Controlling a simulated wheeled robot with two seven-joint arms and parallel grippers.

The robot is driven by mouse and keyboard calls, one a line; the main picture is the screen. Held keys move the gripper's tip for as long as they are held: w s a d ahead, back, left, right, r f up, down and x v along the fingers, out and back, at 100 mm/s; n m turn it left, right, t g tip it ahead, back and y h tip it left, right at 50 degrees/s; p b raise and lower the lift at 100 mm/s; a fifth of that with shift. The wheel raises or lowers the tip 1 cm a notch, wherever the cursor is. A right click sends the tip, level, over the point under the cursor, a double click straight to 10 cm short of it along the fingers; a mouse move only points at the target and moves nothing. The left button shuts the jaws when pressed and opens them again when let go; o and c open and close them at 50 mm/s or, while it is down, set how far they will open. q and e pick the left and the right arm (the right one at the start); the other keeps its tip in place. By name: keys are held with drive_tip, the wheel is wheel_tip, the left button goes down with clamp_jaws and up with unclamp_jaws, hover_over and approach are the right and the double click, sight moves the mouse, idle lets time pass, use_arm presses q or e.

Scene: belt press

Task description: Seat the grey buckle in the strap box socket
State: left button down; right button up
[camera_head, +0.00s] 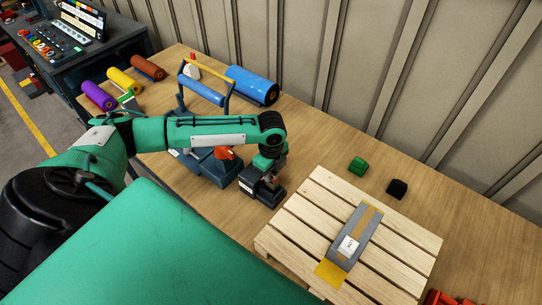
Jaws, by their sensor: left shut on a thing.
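My left gripper (265,192) points down at the near edge of the dark teal press (212,170), left of the pallet. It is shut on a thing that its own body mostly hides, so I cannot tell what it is. I cannot make out the grey buckle for certain. A long grey box (346,258) with a white label and a yellow-orange strip lies on the wooden pallet (300,205); I cannot tell whether it is the strap box, and no socket is clear. My right gripper is not in view.
A green block (357,166) and a black block (397,189) lie behind the pallet. A blue roll (252,86) and purple, yellow and brown rolls (148,67) lie at the back left. Red parts (448,298) show at the bottom right. The ribbed wall borders the table.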

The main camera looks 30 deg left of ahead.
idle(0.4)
use_arm(q)
drive_tip(key=shift+p, duration=0.45)
drive_tip(key=shift+f+b, duration=0.9)
drive_tip(key=shift+f, duration=1.3)
idle(0.4)
drive_tip(key=c, duration=1.2)
unclamp_jaws()
drive_tip(key=shift+o, duration=0.2)
drive_tip(key=shift+r, duration=0.15)
wheel_tip(320, 180, up, 5)
drive_tip(key=p, duration=0.5)
drive_tip(key=shift+r, duration=0.9)
